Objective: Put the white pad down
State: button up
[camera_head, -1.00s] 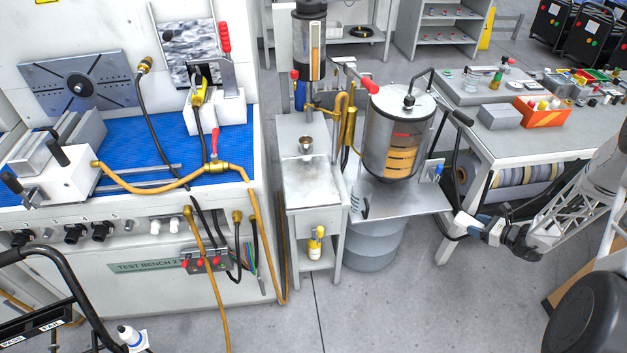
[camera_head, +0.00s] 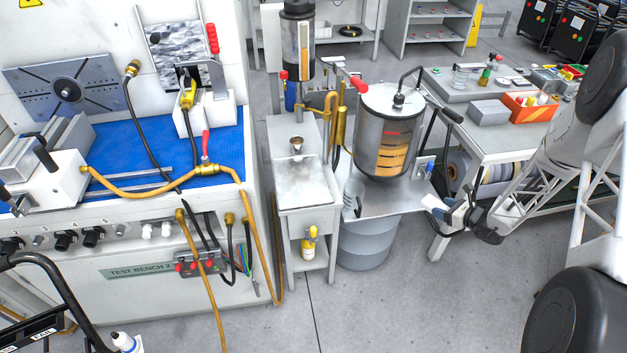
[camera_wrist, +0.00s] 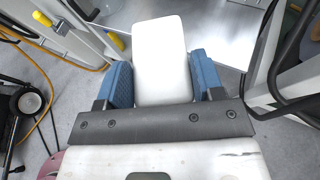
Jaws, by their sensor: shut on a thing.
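The white pad (camera_wrist: 162,60) is a flat, rounded white block between the two blue fingers of my gripper (camera_wrist: 163,82) in the wrist view. My gripper is shut on it, and the pad points ahead toward a metal shelf. In the head view my gripper (camera_head: 440,206) is at the right edge of that metal shelf (camera_head: 395,200), below the steel tank. The pad shows there as a small pale patch (camera_head: 432,202) at the fingers. I cannot tell whether the pad touches the shelf.
A steel tank (camera_head: 388,130) with a clear window stands over the shelf, above a grey drum (camera_head: 365,245). A clear jug (camera_head: 354,198) is at the shelf's left side. A workbench (camera_head: 500,145) stands behind my arm. The shelf's middle looks clear.

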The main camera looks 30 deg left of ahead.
jog(key=s+a+r+n+g, duration=0.2)
jog(key=s+a, duration=0.7)
jog(key=a, duration=0.2)
jog(key=s+a+r+n+g, duration=0.2)
jog(key=s+a+g, duration=0.1)
jog(key=s+a, duration=0.6)
jog(key=s+a+r+n+g, duration=0.2)
jog(key=s+a, duration=0.7)
jog(key=a, duration=0.5)
jog(key=shift+r+n+g, duration=0.4)
jog(key=shift+n+g, duration=0.2)
jog(key=shift+g, duration=0.1)
send_over(310, 186)
jog(key=shift+f, duration=0.75)
jog(key=shift+s+f, duration=0.1)
jog(key=shift+f, duration=0.05)
jog(key=shift+f, duration=1.65)
jog(key=o, duration=0.9)
jog(key=shift+f, duration=0.1)
